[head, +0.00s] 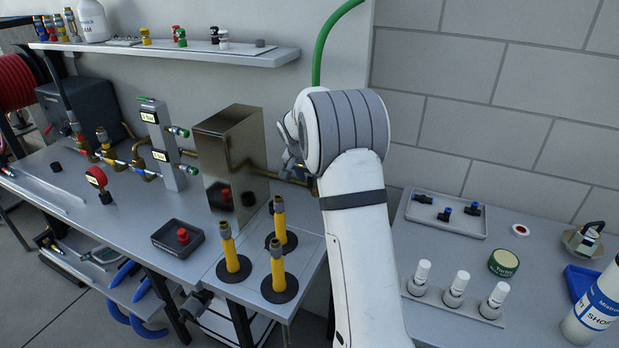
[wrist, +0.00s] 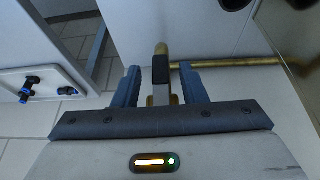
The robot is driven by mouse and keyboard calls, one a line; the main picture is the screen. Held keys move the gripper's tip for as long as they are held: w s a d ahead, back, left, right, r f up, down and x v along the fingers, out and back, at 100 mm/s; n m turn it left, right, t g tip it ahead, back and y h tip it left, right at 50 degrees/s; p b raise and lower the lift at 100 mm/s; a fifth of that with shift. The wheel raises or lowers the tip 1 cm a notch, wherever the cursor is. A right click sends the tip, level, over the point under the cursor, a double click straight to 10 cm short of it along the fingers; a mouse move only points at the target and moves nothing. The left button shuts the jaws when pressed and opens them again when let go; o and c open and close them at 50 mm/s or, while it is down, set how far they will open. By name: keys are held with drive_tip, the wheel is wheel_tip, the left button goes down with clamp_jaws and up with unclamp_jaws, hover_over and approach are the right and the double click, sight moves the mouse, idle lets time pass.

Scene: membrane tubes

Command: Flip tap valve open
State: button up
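The tap valve shows in the wrist view as a brass body with a lever (wrist: 161,70) that has a black grip. A brass pipe (wrist: 235,63) runs from it to the right. My gripper (wrist: 160,80) is open, with one blue-grey finger on each side of the lever and a visible gap to each. I cannot tell how deep the lever sits between the fingers. In the head view my gripper (head: 289,150) is mostly behind my wrist, and the valve is hidden there. Only a short stretch of brass pipe (head: 297,181) shows beside it.
A steel box (head: 232,155) stands close left of my gripper. Yellow-bodied tubes (head: 278,270) stand in front of it on the bench. A tray with blue-black fittings (head: 445,214) and white-capped bottles (head: 458,287) are to the right. A shelf (head: 170,52) hangs above left.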

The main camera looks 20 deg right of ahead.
drive_tip(key=b+v, duration=0.1)
drive_tip(key=v, duration=0.7)
drive_tip(key=shift+f, duration=0.1)
idle(0.4)
drive_tip(key=s+a+r+n+y, duration=0.1)
drive_tip(key=s+a+r+n, duration=0.15)
drive_tip(key=s, duration=0.65)
drive_tip(key=s+a+r+n, duration=0.2)
drive_tip(key=s+a, duration=0.2)
drive_tip(key=s, duration=0.4)
drive_tip(key=s+a+f+n+y, duration=0.1)
drive_tip(key=s+a+f+n, duration=0.1)
drive_tip(key=s, duration=0.8)
drive_tip(key=s+a+f+n+y, duration=0.1)
drive_tip(key=s+a+f+n, duration=0.1)
drive_tip(key=s, duration=0.8)
drive_tip(key=shift+a+f, duration=0.65)
drive_tip(key=shift+a, duration=0.15)
drive_tip(key=shift+n, duration=0.25)
